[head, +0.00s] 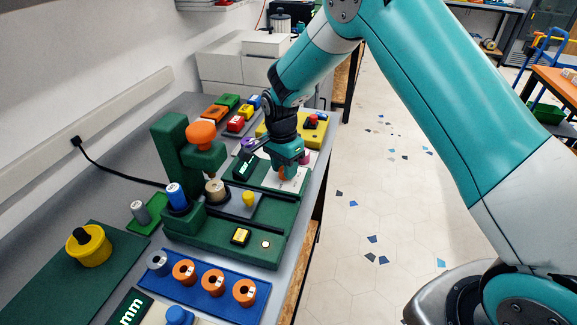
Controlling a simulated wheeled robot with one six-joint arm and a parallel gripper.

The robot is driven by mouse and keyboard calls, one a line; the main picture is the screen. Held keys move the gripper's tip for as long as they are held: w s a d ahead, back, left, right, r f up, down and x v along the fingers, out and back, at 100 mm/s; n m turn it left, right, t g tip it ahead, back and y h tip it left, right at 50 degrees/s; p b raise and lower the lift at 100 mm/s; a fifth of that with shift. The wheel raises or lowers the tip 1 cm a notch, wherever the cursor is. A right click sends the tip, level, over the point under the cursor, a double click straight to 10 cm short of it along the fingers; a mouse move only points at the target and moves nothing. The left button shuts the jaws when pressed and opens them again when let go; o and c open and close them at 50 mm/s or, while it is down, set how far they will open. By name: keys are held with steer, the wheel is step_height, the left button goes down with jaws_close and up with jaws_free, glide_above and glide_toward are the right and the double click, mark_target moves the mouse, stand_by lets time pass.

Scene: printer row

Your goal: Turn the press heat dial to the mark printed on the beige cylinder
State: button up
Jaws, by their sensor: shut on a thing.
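The green press (175,145) stands on the bench with an orange knob (201,134) on top. The beige cylinder (216,191) stands upright on the press, below its head. Its printed mark is too small to read. My gripper (283,170) points down over a white plate (295,184) on the green panel behind the press base. It is shut on a small orange knob that looks like the heat dial (282,174). The fingers hide most of this knob, and its setting cannot be read.
A blue cylinder (177,196) and a yellow peg (249,199) stand near the beige cylinder. A blue tray (205,302) with several ringed pieces lies in front. Several coloured blocks (236,124) and a yellow box (312,134) are behind. Open floor lies to the right.

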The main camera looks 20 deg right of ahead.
steer(key=shift+s+d, duration=0.15)
steer(key=o, duration=0.9)
steer(key=shift+d, duration=0.1)
steer(key=r, duration=0.5)
steer(key=r+b, duration=0.1)
steer(key=r, duration=0.5)
steer(key=w+r+b, duration=0.1)
steer(key=r, duration=0.5)
steer(key=shift+w+a+r, duration=0.1)
steer(key=shift+a+r, duration=0.1)
steer(key=shift+a, duration=0.2)
steer(key=s+a+r+n+y, duration=0.1)
steer(key=s+n, duration=0.5)
steer(key=s, duration=0.4)
steer(key=s+a+r+n+y, duration=0.1)
steer(key=s+n+y, duration=0.1)
steer(key=s+n, duration=0.5)
steer(key=s+a+r+n+y, duration=0.1)
steer(key=s+n, duration=0.6)
steer(key=s, duration=0.8)
steer(key=shift+r+t+y, duration=0.3)
steer(key=shift+r+t, duration=0.05)
steer(key=shift+t, duration=0.05)
